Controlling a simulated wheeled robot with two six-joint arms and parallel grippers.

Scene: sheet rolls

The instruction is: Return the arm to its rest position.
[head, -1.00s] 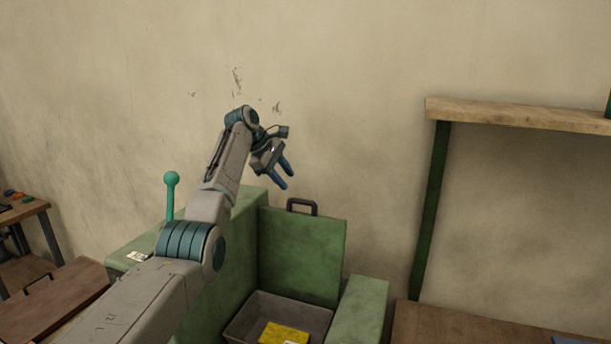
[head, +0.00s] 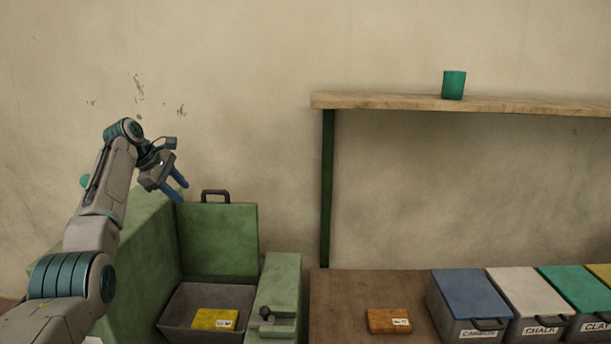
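My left arm comes in from the left, raised in front of the green machine. My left gripper (head: 174,190) is above the machine near its upright green lid (head: 218,240), apart from it. Its two blue fingers are spread and nothing shows between them. My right arm and gripper are not in view.
Below the lid, a grey bin (head: 180,300) holds a yellow block (head: 214,319). To the right, a wooden bench (head: 340,300) carries an orange-brown block (head: 388,320) and several lidded boxes, including a blue-lidded one (head: 468,292).

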